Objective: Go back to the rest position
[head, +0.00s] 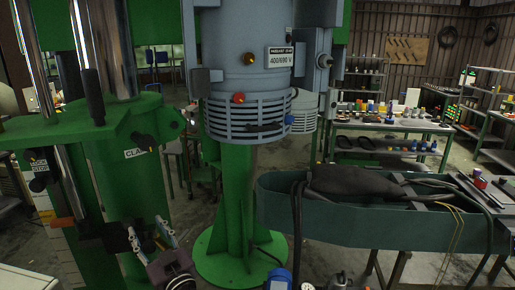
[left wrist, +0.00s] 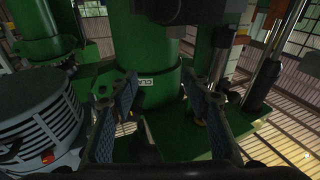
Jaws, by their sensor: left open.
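My left gripper (head: 149,236) is low at the left in the head view, in front of the green disperser frame (head: 105,180). In the left wrist view its two padded fingers (left wrist: 156,103) stand well apart. I see nothing held between them. Beyond them is a green column with a label (left wrist: 142,82), which also shows in the head view as a label reading "CLA", partly cut off (head: 139,152). The gripper is close to the frame; I cannot tell whether it touches it. My right gripper is not seen.
A grey motor housing (head: 248,60) with a vented skirt stands on a green pedestal (head: 238,190). A green-grey trough (head: 330,222) with dark material stands at the right. A bench with small parts (head: 395,125) and shelves are behind. Some floor shows between them.

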